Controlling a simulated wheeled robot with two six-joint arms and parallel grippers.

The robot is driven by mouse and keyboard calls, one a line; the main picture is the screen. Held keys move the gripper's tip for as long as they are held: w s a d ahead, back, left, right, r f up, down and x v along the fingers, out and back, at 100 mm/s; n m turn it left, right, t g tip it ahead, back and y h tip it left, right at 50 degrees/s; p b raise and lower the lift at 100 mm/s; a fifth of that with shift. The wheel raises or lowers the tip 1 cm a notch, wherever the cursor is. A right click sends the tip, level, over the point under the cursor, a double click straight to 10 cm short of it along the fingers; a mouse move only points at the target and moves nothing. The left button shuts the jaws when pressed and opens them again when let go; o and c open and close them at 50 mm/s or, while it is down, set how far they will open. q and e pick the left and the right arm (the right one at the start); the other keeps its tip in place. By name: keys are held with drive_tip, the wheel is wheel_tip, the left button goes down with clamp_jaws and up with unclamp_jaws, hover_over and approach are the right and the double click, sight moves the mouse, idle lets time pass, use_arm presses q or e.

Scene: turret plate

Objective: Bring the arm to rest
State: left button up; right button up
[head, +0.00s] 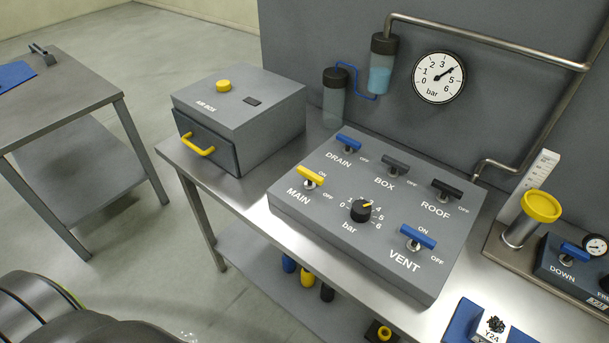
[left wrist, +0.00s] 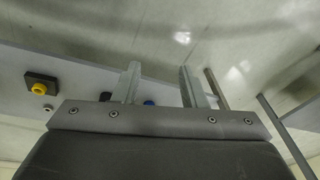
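My left gripper (left wrist: 158,70) shows in the left wrist view, its two fingers apart with nothing between them. In that view the table's edge lies behind the fingers, with a yellow knob on a black block (left wrist: 40,87) to the left. The left gripper does not show in the head view. A dark rounded part at the lower left of the head view seems to be mine. My right gripper is in neither view.
A grey valve panel (head: 320,232) stands on the bench, with the air box (head: 255,100) to its left. A gauge (head: 438,77) and pipes are on the wall. A side table (head: 75,88) stands at left. Floor (head: 150,225) is open between them.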

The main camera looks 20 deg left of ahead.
use_arm(q)
drive_tip(key=s+d+f+b, duration=0.1)
drive_tip(key=s+f+b, duration=0.3)
drive_tip(key=s+f, duration=0.8)
drive_tip(key=shift+d+f+g, duration=0.15)
drive_tip(key=shift+f+g, duration=0.25)
drive_tip(key=shift+f, duration=1.05)
